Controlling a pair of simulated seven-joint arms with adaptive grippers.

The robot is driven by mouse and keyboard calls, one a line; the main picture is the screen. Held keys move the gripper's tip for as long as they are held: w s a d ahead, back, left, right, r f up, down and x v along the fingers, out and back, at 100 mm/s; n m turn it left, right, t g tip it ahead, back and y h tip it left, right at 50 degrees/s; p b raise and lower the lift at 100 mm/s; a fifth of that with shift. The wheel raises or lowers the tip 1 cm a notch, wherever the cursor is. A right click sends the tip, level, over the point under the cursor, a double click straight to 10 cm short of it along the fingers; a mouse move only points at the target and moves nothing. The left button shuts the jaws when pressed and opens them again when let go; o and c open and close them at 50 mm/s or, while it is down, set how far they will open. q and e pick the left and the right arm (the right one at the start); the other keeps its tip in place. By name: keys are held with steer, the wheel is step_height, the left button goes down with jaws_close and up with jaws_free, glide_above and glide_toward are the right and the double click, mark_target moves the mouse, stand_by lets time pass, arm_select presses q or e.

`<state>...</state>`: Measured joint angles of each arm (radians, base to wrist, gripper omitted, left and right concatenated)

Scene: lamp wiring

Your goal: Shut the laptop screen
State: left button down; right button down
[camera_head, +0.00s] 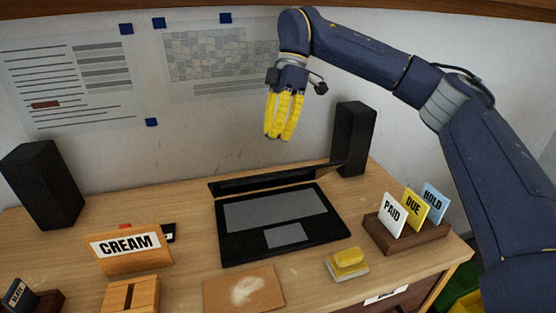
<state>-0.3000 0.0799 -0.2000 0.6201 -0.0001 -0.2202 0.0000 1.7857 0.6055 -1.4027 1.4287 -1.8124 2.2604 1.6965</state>
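The black laptop (232,246) stands open on the wooden desk, its grey keyboard and touchpad facing up. Its screen (270,180) rises from the back edge and shows only as a thin dark band, so its exact tilt is hard to tell. My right gripper (280,138) hangs in the air above and behind the screen, in front of the wall. Its yellow fingers point down, lie close together and hold nothing; they are apart from the laptop. My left gripper is not in view.
Black speakers stand left (42,185) and right (354,138) of the laptop, the right one close to the screen. A card holder (408,237), a yellow sponge (349,257), a brown mat (220,294) and a CREAM sign (128,262) surround it. The wall (200,140) is close behind.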

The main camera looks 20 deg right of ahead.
steer(key=f, duration=0.1)
steer(key=s+f, duration=0.2)
steer(key=f, duration=0.1)
steer(key=shift+s+a, duration=0.2)
steer(key=shift+a, duration=0.15)
steer(key=shift+s+f, duration=0.5)
steer(key=shift+s, duration=0.05)
steer(key=shift+s+a+f, duration=0.1)
steer(key=shift+a, duration=0.05)
